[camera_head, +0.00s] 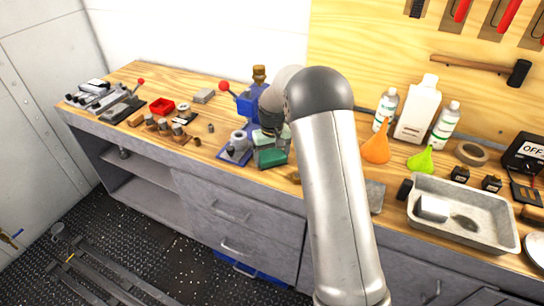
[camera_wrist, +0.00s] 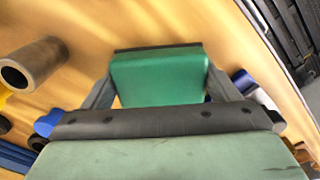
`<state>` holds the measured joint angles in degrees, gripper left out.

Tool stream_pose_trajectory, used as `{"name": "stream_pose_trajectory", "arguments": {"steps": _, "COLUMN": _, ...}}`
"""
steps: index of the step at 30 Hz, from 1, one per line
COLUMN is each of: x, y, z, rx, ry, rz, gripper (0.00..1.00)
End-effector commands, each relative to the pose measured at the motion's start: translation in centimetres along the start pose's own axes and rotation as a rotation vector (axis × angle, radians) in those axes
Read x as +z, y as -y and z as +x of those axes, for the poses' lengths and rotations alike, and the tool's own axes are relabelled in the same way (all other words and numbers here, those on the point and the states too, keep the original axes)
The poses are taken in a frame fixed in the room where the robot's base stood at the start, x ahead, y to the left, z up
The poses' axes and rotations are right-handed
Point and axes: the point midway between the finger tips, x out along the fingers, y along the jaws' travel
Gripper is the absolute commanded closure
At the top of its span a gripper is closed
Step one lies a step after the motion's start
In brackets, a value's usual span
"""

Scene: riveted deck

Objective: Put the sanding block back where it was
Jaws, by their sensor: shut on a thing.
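The sanding block, a green block with a dark strip along its far edge, shows in the wrist view (camera_wrist: 155,72). My gripper (camera_wrist: 158,88) is shut on it, with one finger at each side. In the head view, my gripper (camera_head: 271,146) is over the bench, right of the blue-based vise-like tool, and the green block (camera_head: 274,158) shows at its lower end. My arm hides part of the bench behind it. I cannot tell whether the block touches the bench top.
The wooden bench (camera_head: 213,140) holds a red tray (camera_head: 162,106), a grey block (camera_head: 204,96) and several small metal parts at left. A blue press (camera_head: 249,100) stands close to my gripper. At right are an orange funnel (camera_head: 376,146), bottles and a metal pan (camera_head: 464,238).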

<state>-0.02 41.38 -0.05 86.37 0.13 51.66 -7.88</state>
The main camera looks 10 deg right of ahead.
Motion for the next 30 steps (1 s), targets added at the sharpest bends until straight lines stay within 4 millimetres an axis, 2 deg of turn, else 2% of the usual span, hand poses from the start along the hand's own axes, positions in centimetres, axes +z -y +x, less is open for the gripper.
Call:
{"name": "stream_pose_trajectory", "arguments": {"steps": 1, "x": 0.4, "y": 0.0, "z": 1.1, "rx": -0.001, "ry": 0.014, "rz": 0.0, "gripper": 0.43}}
{"name": "stream_pose_trajectory", "arguments": {"steps": 2, "x": 0.4, "y": 0.0, "z": 1.1, "rx": -0.001, "ry": 0.015, "rz": 0.0, "gripper": 0.43}}
{"name": "stream_pose_trajectory", "arguments": {"steps": 3, "x": 0.4, "y": 0.0, "z": 1.2, "rx": -0.001, "ry": 0.016, "rz": 0.0, "gripper": 0.16}}
{"name": "stream_pose_trajectory", "arguments": {"steps": 5, "x": 0.5, "y": 0.0, "z": 1.3, "rx": -0.001, "ry": 0.018, "rz": 0.0, "gripper": 0.0}}
{"name": "stream_pose_trajectory", "arguments": {"steps": 17, "x": 0.5, "y": 0.4, "z": 1.4, "rx": -0.005, "ry": 0.019, "rz": -0.004, "gripper": 0.0}}
{"name": "stream_pose_trajectory", "arguments": {"steps": 20, "x": 0.5, "y": 0.5, "z": 0.9, "rx": -0.005, "ry": 0.018, "rz": -0.005, "gripper": 0.0}}
{"name": "stream_pose_trajectory", "arguments": {"steps": 25, "x": 0.3, "y": 0.5, "z": -1.3, "rx": -0.005, "ry": 0.015, "rz": -0.006, "gripper": 0.0}}
{"name": "stream_pose_trajectory", "arguments": {"steps": 30, "x": 0.2, "y": 0.2, "z": -5.5, "rx": -0.002, "ry": 0.009, "rz": -0.003, "gripper": 0.0}}
